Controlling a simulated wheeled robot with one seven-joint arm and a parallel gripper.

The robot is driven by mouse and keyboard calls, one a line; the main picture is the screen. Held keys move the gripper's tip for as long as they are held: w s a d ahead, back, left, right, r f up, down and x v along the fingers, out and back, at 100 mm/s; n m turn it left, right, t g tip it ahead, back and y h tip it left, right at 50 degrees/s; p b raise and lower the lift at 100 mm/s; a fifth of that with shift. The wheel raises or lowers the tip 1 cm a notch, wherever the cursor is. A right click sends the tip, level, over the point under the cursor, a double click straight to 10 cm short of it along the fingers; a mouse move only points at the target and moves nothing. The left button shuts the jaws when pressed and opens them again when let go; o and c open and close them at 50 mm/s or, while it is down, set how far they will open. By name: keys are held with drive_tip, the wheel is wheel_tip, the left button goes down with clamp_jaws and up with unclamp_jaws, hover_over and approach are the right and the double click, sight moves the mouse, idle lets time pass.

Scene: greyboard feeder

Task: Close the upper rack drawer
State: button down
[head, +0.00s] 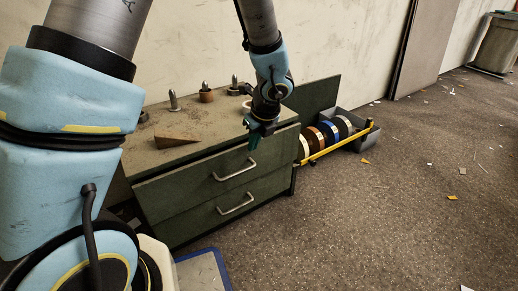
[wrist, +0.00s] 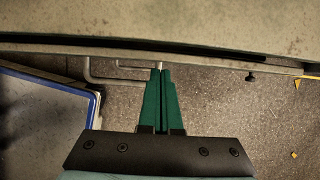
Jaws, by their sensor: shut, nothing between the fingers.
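The grey-green rack cabinet (head: 190,150) has two drawers. The upper rack drawer (head: 190,192) has a metal bar handle (head: 234,170) and appears to stand slightly out from under the top. In the wrist view, the upper drawer's front edge (wrist: 220,57) shows as a thin strip past a dark gap. My gripper (head: 253,142) is shut and empty, its green fingers (wrist: 160,75) pointing at the drawer front, close to the handle (wrist: 100,75). I cannot tell whether the fingertips touch it. The lower drawer (head: 190,226) looks shut.
Metal pegs (head: 173,101) and a brown wedge (head: 176,140) sit on the cabinet top. A bin of coloured discs (head: 362,142) with a yellow bar (head: 335,147) stands to the right. A blue-edged platform (head: 203,272) lies in front. Open floor (head: 400,220) extends right, with scattered scraps.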

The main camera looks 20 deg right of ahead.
drive_tip(key=shift+w, duration=0.2)
drive_tip(key=shift+w+a+r+p, duration=0.2)
drive_tip(key=shift+w+p, duration=0.6)
drive_tip(key=shift+p, duration=0.05)
drive_tip(key=shift+w+f, duration=0.15)
drive_tip(key=shift+w, duration=0.3)
